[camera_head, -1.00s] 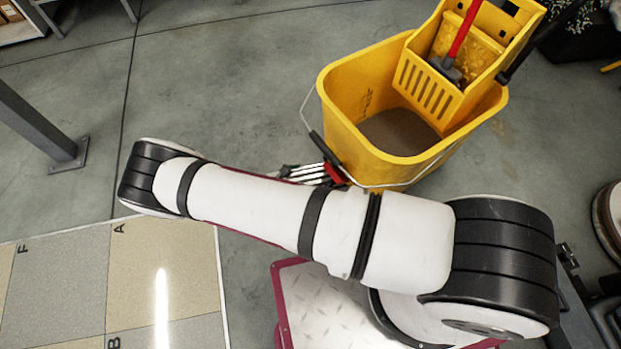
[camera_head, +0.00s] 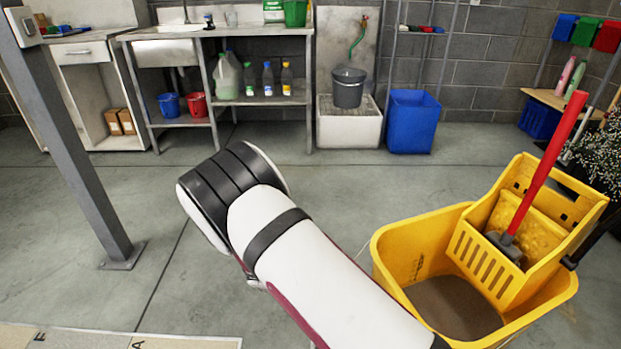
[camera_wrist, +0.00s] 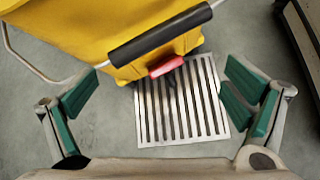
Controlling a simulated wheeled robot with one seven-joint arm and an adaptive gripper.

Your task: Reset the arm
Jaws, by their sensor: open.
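My gripper (camera_wrist: 160,105) shows in the wrist view with its two green-padded fingers spread wide apart, and nothing is between the pads. Beyond the fingers, a slatted metal grate (camera_wrist: 183,105) lies low by the yellow mop bucket (camera_wrist: 75,30), with a small red part (camera_wrist: 166,66) and a black handle grip (camera_wrist: 160,33) above it. In the head view my white arm reaches up from the bottom, with its black joint at the middle left. My gripper is hidden in the head view.
The yellow bucket (camera_head: 395,245) with a red-handled mop stands right of my arm. A grey post (camera_head: 75,150) stands at left. A sink bench (camera_head: 215,100), a blue bin (camera_head: 412,122) and a grey bucket (camera_head: 348,90) line the back wall. The floor between is clear.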

